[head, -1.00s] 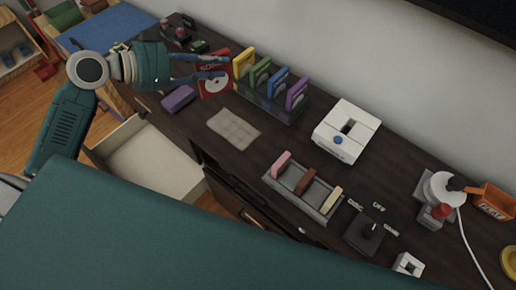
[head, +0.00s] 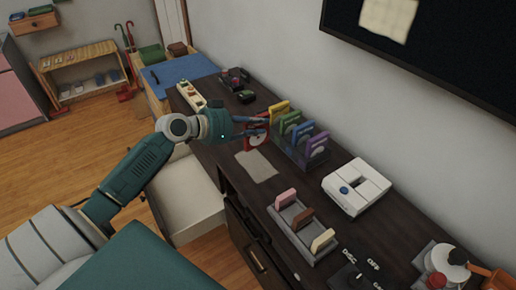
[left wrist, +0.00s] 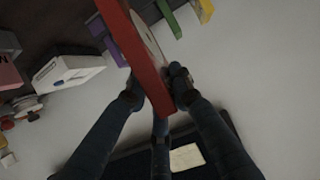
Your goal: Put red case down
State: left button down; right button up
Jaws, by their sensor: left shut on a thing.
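My left gripper (head: 262,126) is shut on the red case (head: 257,141), a thin upright case with a white disc shape on its face. Whether the red case touches the dark desk is unclear. In the left wrist view the red case (left wrist: 148,75) stands edge-on between the fingers (left wrist: 158,90), with a purple case (left wrist: 112,45) and a green case (left wrist: 169,18) beyond. My right gripper is out of view.
A beige cloth (head: 255,166) lies on the desk in front of the rack. A white console (head: 357,187) and a grey holder with several small blocks (head: 303,235) stand to the right. An open white drawer (head: 187,205) juts out below the desk. A dark screen hangs on the wall.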

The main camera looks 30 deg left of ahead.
aim_at(258, 137)
pick_arm(q)
notch_tip(258, 137, down, 5)
jog(key=shift+f, duration=0.15)
notch_tip(258, 137, down, 4)
jog(key=shift+d+f, duration=0.1)
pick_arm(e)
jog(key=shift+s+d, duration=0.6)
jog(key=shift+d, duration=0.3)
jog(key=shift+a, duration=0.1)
pick_arm(q)
jog(key=shift+f+b, duration=0.2)
jog(key=shift+b, duration=0.15)
jog(key=c, duration=1.5)
grip_release()
jog(key=shift+c, duration=0.2)
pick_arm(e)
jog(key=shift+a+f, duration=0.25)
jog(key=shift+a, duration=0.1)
pick_arm(q)
jog(key=shift+r, duration=0.15)
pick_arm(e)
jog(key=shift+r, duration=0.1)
